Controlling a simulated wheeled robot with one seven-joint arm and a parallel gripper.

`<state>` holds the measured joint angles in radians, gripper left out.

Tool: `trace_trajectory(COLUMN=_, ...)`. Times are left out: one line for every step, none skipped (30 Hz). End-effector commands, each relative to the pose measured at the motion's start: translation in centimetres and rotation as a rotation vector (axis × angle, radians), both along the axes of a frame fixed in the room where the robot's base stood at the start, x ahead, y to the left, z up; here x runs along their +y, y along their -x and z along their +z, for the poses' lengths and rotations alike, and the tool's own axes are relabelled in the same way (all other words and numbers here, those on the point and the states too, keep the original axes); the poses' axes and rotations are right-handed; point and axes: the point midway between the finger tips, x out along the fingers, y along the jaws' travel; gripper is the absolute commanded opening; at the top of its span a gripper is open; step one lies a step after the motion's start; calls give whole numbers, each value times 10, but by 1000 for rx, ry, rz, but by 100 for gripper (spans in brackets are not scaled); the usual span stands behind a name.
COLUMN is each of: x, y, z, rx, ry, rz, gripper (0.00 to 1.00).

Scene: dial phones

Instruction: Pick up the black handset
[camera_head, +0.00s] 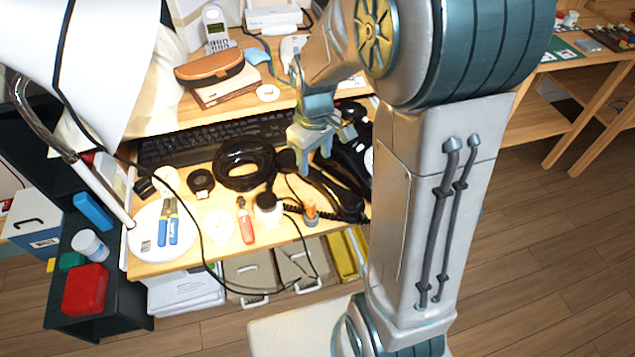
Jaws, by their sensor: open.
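A black dial phone (364,142) stands at the right end of the desk, partly hidden behind my arm; a bit of its pale dial shows. The black handset (347,168) appears as a long dark shape at the phone's left side, with a coiled black cord in front of it. Dark parts overlap there, so its exact ends are hard to tell. My gripper (318,158) is open, fingers pointing down, above and just left of the handset. Nothing shows between the fingers, and I cannot tell whether they touch anything.
A coiled black cable (243,163), a keyboard (190,142), blue-handled pliers (168,226) and a red-handled tool (245,221) crowd the desk. A raised shelf behind holds a brown case (209,65) and a cordless phone (214,28). Floor (545,240) at right is clear.

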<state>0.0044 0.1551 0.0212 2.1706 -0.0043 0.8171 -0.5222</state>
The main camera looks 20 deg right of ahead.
Motion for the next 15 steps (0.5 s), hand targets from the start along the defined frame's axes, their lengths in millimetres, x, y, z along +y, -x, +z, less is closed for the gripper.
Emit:
trace_trajectory(x=0, y=0, z=-10, rx=2, ry=0, rz=0, gripper=55)
trace_trajectory(x=0, y=0, z=-13, rx=2, ry=0, rz=0, gripper=55)
trace_trajectory(x=0, y=0, z=-16, rx=1, ry=1, rz=0, gripper=55)
trace_trajectory(x=0, y=0, z=-18, rx=0, ry=0, rz=-1, gripper=55)
trace_trajectory(x=0, y=0, z=-19, rx=0, ry=0, rz=-1, gripper=55)
trace_trajectory(x=0, y=0, z=-21, rx=0, ry=0, rz=-1, gripper=55)
trace_trajectory(x=0, y=1, z=-23, rx=1, ry=1, rz=-1, gripper=55)
trace_trajectory(x=-1, y=1, z=-26, rx=1, ry=0, rz=-1, gripper=55)
trace_trajectory(x=-1, y=1, z=-31, rx=1, ry=0, rz=-1, gripper=55)
trace_trajectory(x=-2, y=2, z=-35, rx=1, ry=1, rz=-1, gripper=55)
trace_trajectory(x=-2, y=2, z=-40, rx=2, ry=0, rz=-2, gripper=55)
trace_trajectory(x=-3, y=3, z=-47, rx=2, ry=0, rz=-2, gripper=55)
trace_trajectory(x=-3, y=4, z=-52, rx=2, ry=0, rz=-2, gripper=55)
trace_trajectory(x=-4, y=4, z=-57, rx=3, ry=1, rz=-2, gripper=55)
trace_trajectory(x=-3, y=4, z=-62, rx=2, ry=0, rz=-1, gripper=55)
